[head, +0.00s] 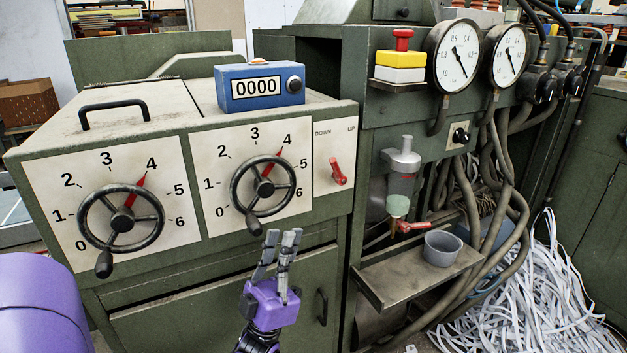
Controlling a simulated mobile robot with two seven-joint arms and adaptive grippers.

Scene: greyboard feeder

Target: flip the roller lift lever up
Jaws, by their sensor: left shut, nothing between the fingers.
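The roller lift lever (338,173) is a small red lever on a white panel marked DOWN at its left and UP at its right. Its handle slants downward and a little to the right from its upper end. My left gripper (281,236) is purple with grey fingers. It points upward in front of the green cabinet, below and left of the lever and apart from it. It is shut and empty. My right gripper is not in view.
Two handwheels, the left one (122,222) and the right one (264,186), stick out left of the lever. A blue counter (259,87) sits on top. To the right, a metal shelf (385,291) holds a grey cup (441,248). Paper strips (545,300) lie farther right.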

